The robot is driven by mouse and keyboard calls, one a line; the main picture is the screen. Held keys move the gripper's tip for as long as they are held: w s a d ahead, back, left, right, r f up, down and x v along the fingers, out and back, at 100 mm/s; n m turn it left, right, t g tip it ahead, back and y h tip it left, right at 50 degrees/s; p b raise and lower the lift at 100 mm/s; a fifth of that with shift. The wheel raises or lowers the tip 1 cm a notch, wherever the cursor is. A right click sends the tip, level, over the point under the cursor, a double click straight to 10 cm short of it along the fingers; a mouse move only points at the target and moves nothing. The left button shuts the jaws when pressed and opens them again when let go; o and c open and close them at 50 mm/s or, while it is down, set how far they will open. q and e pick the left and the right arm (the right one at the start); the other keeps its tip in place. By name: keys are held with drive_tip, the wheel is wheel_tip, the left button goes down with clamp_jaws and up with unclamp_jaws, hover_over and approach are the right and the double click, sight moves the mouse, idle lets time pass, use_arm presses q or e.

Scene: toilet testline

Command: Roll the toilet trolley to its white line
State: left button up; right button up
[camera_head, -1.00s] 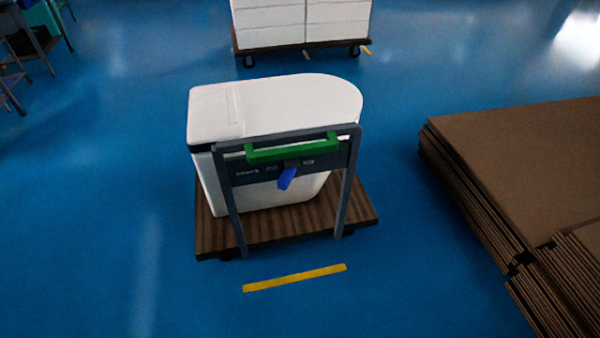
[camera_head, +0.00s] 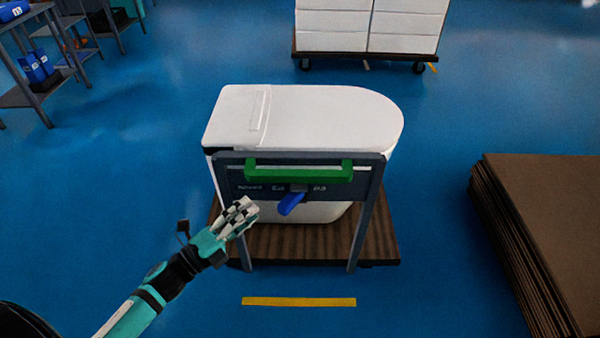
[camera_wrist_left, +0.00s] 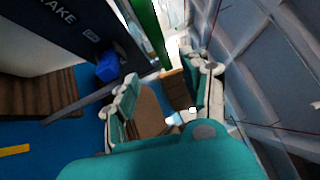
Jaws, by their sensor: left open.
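The toilet trolley is a brown deck (camera_head: 300,245) with a grey upright frame and a green handle bar (camera_head: 298,172). A blue lever (camera_head: 291,204) hangs below the bar on the dark panel. A white toilet (camera_head: 310,115) sits on the deck. My left gripper (camera_head: 243,213) is open, in front of the frame's left post and below the left end of the green bar. In the left wrist view, the blue lever (camera_wrist_left: 107,67) and part of the green bar (camera_wrist_left: 148,30) show beyond the fingers. My right gripper is out of view.
A yellow line (camera_head: 299,301) lies on the blue floor in front of the trolley. A brown stack of flat boards (camera_head: 545,220) stands at the right. Another trolley with white boxes (camera_head: 370,25) stands behind. Grey shelving (camera_head: 50,85) is at the far left. No white line shows.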

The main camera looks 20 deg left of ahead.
sight(290, 180)
use_arm(q)
drive_tip(key=p+x, duration=0.1)
drive_tip(key=x, duration=1.4)
drive_tip(key=shift+w+p, duration=0.2)
drive_tip(key=shift+p, duration=0.1)
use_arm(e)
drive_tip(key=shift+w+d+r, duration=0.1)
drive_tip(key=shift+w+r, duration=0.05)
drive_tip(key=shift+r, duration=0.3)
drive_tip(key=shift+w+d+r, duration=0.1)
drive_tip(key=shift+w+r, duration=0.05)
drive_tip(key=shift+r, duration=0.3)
use_arm(q)
drive_tip(key=shift+c, duration=0.2)
drive_tip(key=c, duration=0.9)
drive_tip(key=shift+f, duration=0.1)
clamp_jaws()
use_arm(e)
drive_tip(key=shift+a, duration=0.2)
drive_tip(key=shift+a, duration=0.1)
